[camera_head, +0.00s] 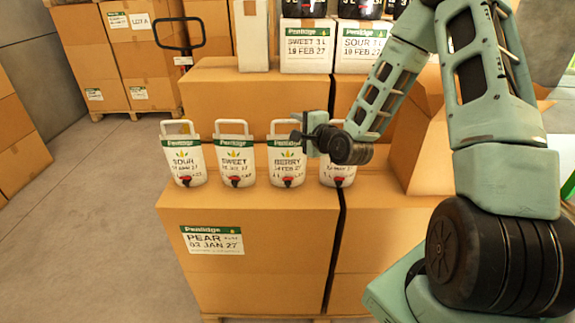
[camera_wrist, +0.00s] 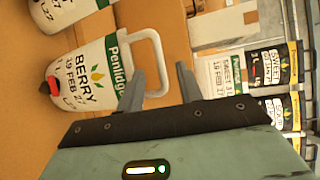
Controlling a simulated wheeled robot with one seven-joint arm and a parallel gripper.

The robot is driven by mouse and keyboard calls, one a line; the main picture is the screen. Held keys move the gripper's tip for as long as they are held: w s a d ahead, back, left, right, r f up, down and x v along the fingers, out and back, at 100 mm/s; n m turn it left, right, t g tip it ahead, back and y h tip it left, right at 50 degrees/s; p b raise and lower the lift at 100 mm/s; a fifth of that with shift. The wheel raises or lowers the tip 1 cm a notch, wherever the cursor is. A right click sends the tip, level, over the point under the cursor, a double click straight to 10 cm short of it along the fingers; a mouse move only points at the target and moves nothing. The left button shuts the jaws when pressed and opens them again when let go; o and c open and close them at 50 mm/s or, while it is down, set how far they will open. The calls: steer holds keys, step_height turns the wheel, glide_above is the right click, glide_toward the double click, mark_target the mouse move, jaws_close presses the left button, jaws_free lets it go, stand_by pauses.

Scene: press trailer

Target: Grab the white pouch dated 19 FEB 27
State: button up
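The white pouch marked BERRY 19 FEB 27 (camera_head: 287,166) stands upright on a cardboard box, third from the left in a row of white pouches. It has a green Penridge band, a red tap low on its front and a white loop handle on top. My gripper (camera_head: 297,134) is at the height of its handle, to the right. In the wrist view the pouch (camera_wrist: 88,75) fills the left side. My gripper (camera_wrist: 160,84) is open, its fingers on either side of the handle's outer bar, with gaps visible. I cannot tell whether either finger touches it.
A SOUR pouch (camera_head: 184,161) and a SWEET pouch (camera_head: 236,163) stand to the left. Another pouch (camera_head: 338,172) stands close on the right, partly hidden by my arm. A higher box (camera_head: 250,97) rises behind, with labelled white cartons (camera_head: 306,46) on top. Open floor lies left.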

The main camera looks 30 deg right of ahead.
mark_target(289, 121)
steer(key=w, duration=0.1)
steer(key=w+p, duration=0.1)
steer(key=w, duration=0.1)
steer(key=w+p, duration=0.1)
steer(key=w, duration=0.1)
steer(key=shift+d+f, duration=0.15)
steer(key=shift+f, duration=0.25)
steer(key=shift+c, duration=0.4)
jaws_close()
stand_by(0.5)
steer(key=shift+r, duration=0.15)
